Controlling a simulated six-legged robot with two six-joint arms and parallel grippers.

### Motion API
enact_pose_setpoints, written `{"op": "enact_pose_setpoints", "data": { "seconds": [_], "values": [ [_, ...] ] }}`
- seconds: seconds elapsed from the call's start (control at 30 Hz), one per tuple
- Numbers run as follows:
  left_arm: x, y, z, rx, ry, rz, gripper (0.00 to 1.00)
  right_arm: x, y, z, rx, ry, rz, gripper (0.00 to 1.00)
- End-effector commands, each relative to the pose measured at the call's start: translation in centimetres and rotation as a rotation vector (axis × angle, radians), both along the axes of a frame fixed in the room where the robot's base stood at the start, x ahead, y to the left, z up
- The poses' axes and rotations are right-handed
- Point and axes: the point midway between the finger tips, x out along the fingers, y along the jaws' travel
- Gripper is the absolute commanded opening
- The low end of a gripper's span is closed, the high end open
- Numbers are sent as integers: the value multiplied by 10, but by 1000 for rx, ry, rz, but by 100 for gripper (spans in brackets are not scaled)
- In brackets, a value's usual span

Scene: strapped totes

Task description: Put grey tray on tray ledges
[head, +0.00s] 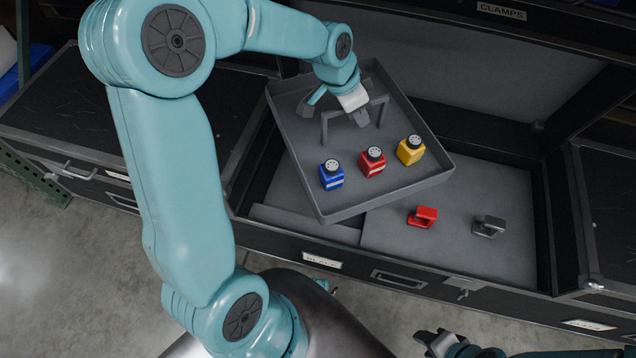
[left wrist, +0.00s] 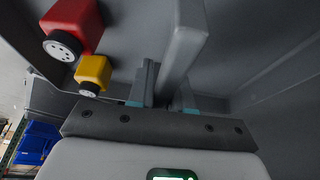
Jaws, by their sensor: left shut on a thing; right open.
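The grey tray (head: 400,190) hangs over the open drawer, turned at an angle to the drawer's sides. My left gripper (head: 347,104) is shut on the tray's grey arched handle (head: 384,108). In the left wrist view the handle (left wrist: 183,48) runs between the fingers (left wrist: 163,92). The tray holds a blue bottle (head: 332,178), a red bottle (head: 372,165) and a yellow bottle (head: 410,151), all upright. The tray hides part of the drawer; I cannot make out the ledges clearly. My right gripper (head: 440,344) is open and empty at the bottom edge, away from the tray.
The open drawer (head: 545,220) has dark walls and a grey floor. A red clamp (head: 423,216) and a grey clamp (head: 489,226) lie in it at the front right. Dark cabinet tops (head: 70,110) flank it. A box labelled CLAMPS (head: 501,12) is behind.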

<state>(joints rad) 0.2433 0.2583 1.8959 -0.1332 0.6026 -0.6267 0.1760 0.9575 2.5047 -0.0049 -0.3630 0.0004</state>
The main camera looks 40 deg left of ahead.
Motion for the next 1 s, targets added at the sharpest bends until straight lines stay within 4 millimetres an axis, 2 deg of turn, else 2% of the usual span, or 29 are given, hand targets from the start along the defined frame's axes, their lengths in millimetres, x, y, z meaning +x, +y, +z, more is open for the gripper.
{"op": "enact_pose_setpoints", "data": {
  "seconds": [0.03, 0.3, 0.5, 0.7, 0.87, 1.0],
  "values": [
    [1, 9, -16, -1, -2, -25, 0, 0, 0, -17, 0, 0, 0, 43],
    [1, 53, -69, -4, -2, -272, 0, 0, 0, -71, 0, 0, 0, 43],
    [1, 84, -101, -3, -2, -474, 0, 0, 0, -107, 0, 0, 0, 43],
    [0, 103, -114, -3, -2, -604, 0, 0, 0, -126, 0, 0, 0, 43],
    [0, 108, -122, -4, 0, -645, 0, 0, 0, -132, 0, 0, 0, 43],
    [-1, 108, -149, -7, 3, -649, 0, 0, 0, -142, 0, 0, 0, 43]
  ]
}}
